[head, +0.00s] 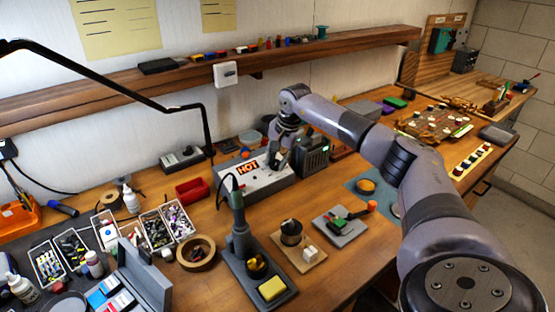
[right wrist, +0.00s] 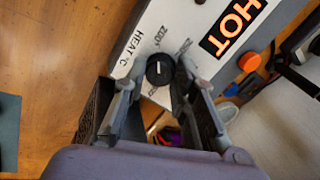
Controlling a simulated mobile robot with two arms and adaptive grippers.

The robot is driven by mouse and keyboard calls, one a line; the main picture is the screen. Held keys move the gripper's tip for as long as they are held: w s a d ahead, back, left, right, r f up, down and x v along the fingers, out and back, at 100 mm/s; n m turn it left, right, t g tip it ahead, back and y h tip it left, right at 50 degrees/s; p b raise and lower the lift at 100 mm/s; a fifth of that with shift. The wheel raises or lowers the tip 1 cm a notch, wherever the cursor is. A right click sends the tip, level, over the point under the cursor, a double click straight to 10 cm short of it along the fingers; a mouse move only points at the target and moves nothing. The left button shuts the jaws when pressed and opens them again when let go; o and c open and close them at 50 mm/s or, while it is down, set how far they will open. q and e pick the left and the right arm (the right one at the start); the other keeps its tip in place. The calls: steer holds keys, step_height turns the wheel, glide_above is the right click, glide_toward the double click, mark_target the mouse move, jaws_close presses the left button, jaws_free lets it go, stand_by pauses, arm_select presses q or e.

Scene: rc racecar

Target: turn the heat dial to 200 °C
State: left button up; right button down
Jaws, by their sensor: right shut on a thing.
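The heat station is a pale box with a lit orange HOT sign (head: 248,168), standing against the back of the bench. Its black round dial (right wrist: 159,70) shows in the right wrist view, with a short white pointer line. The printed 200° mark (right wrist: 160,35) lies just above the dial in that view, and the pointer lies roughly along that direction; its exact setting is hard to read. My right gripper (head: 277,160) is at the right part of the box. Its fingers (right wrist: 161,78) are shut on the dial from both sides. In the head view the gripper hides the dial. My left gripper is not in view.
A dark grey device (head: 314,155) with a green display stands close right of my gripper. An orange knob (right wrist: 250,62) sits beside the HOT sign. A soldering iron stand (head: 240,240), a red tray (head: 193,190) and parts bins (head: 157,230) are in front and left.

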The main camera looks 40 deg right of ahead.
stand_by(0.4)
steer(key=c, duration=1.3)
jaws_free()
steer(key=shift+r, duration=0.25)
steer(key=v, duration=1.1)
steer(key=shift+r, duration=0.25)
steer(key=shift+s, duration=0.1)
